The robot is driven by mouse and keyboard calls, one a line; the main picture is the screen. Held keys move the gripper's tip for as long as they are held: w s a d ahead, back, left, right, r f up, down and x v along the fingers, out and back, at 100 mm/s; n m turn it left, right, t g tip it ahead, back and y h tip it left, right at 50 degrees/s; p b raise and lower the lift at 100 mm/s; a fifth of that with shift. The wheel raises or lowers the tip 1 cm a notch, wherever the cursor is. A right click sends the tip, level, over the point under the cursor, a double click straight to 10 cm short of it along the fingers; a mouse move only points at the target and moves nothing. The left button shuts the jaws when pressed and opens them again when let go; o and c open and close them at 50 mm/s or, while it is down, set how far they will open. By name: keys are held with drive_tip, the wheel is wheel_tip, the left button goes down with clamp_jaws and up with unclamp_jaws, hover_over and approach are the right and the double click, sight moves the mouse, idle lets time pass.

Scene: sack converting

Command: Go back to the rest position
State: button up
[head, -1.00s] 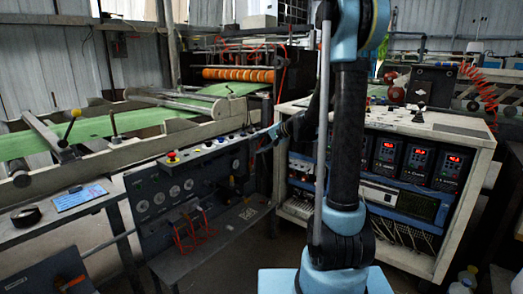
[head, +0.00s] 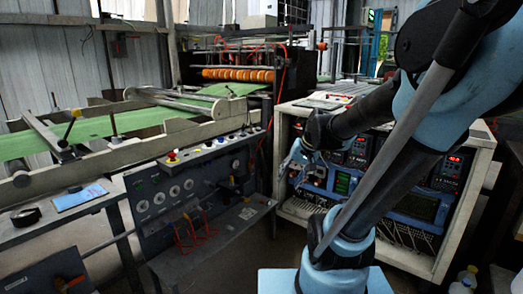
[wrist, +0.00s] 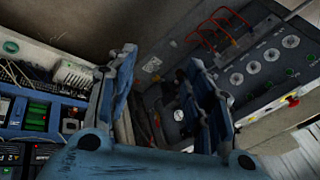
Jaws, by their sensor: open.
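My gripper (head: 300,163) shows in the head view in front of the instrument cabinet, at the end of my bent arm. In the wrist view my gripper (wrist: 160,85) has its two blue fingers wide apart, with nothing held between them. Behind the gap I see the floor and part of the dark control panel. My arm spans the right side of the head view and hides part of the cabinet.
A white-framed instrument cabinet (head: 462,215) with red displays stands at the right. A dark control panel (head: 150,225) with dials and red cables stands left of centre. The green-web machine (head: 100,133) lies behind. A grey side table (head: 75,225) stands at left.

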drive_tip(key=s+d+f+h, duration=0.1)
drive_tip(key=s+d+f, duration=0.1)
drive_tip(key=s, duration=0.2)
drive_tip(key=s+d+f+n+g+h, duration=0.1)
drive_tip(key=s+d+f, duration=0.1)
drive_tip(key=s, duration=0.3)
drive_tip(key=s+d+f+h, duration=0.2)
drive_tip(key=s+d, duration=0.2)
drive_tip(key=s, duration=0.1)
drive_tip(key=shift+s+d+f+n, duration=0.15)
drive_tip(key=shift+d+f+n, duration=0.1)
drive_tip(key=shift+f+n, duration=0.05)
drive_tip(key=shift+w+f+g, duration=0.2)
drive_tip(key=shift+w+g, duration=0.1)
drive_tip(key=shift+w, duration=0.2)
